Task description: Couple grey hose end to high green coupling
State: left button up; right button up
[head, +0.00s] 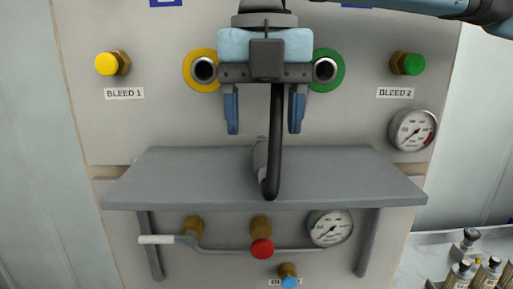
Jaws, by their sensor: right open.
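The green coupling (327,70), a green ring around a dark-centred metal port, is high on the panel, right of my right gripper (264,125). The gripper partly covers the ring's left side. The gripper points down above the shelf, its two blue fingers apart. A grey hose end (259,154) shows below and between the fingers, over the shelf, apart from both fingertips. A black hose (275,140) runs down from behind the gripper body and bends near the shelf's front edge. Its upper part is hidden. My left gripper is out of view.
A yellow-ringed port (204,70) is left of the gripper. The grey shelf (190,175) is otherwise bare. Yellow (106,64) and green (413,64) bleed knobs and a gauge (413,130) flank the panel. A red knob (262,249) is below; bottles (487,272) stand lower right.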

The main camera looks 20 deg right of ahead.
aim_at(266, 161)
jog(key=shift+s+f+p, duration=0.35)
jog(key=shift+s+f, duration=0.2)
jog(key=shift+f, duration=0.2)
jog(key=f, duration=0.1)
jog(key=f+p, duration=0.1)
jog(key=f, duration=0.2)
jog(key=shift+w+d, duration=0.15)
jog(key=shift+w, duration=0.2)
jog(key=shift+f, duration=0.45)
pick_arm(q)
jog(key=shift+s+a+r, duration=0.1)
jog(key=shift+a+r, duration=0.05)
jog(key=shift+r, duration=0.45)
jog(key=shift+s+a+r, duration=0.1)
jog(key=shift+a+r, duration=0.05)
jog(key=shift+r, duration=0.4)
pick_arm(e)
jog(key=shift+s, duration=0.1)
jog(key=shift+c, duration=0.3)
jog(key=c, duration=1.1)
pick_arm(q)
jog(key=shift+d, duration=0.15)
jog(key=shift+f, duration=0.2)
pick_arm(e)
jog(key=shift+r, duration=0.1)
